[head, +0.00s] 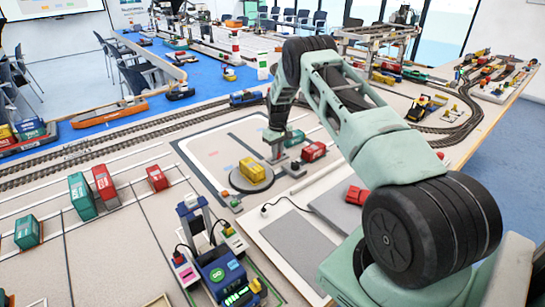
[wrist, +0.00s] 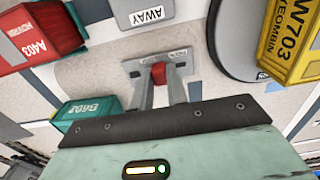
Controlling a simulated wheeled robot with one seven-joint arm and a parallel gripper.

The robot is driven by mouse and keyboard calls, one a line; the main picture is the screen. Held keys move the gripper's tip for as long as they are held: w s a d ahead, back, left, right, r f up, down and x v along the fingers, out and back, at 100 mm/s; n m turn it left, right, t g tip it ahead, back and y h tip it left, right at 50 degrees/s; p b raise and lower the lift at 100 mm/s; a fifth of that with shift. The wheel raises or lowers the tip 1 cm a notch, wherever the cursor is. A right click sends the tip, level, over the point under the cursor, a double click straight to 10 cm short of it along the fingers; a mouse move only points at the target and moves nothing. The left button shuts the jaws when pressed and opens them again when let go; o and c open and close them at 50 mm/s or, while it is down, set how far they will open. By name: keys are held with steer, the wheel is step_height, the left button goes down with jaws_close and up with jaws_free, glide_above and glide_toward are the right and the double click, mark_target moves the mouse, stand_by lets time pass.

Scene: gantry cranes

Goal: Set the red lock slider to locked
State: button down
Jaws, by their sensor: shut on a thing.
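The red lock slider (wrist: 158,73) sits on a small grey plate (wrist: 184,68) in the middle of the wrist view. My gripper (wrist: 160,82) is shut on the slider, with one finger on each side of it. The plate bears small labels at both ends, too small to read surely. In the head view my gripper (head: 277,158) reaches down beside the round turntable (head: 237,184); the slider is hidden there.
A yellow container (head: 253,170) stands on the turntable. A red container (head: 313,151) and a teal one (wrist: 86,114) are close to my gripper. Grey pads (head: 300,238) lie in front.

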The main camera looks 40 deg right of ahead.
steer(key=shift+d+f, duration=0.15)
steer(key=shift+d, duration=0.65)
steer(key=shift+d+r, duration=0.1)
steer(key=shift+r, duration=0.1)
steer(key=c, duration=1.4)
jaws_free()
steer(key=shift+o, duration=0.2)
step_height(320, 180, up, 17)
steer(key=b, duration=0.2)
steer(key=shift+r, duration=0.2)
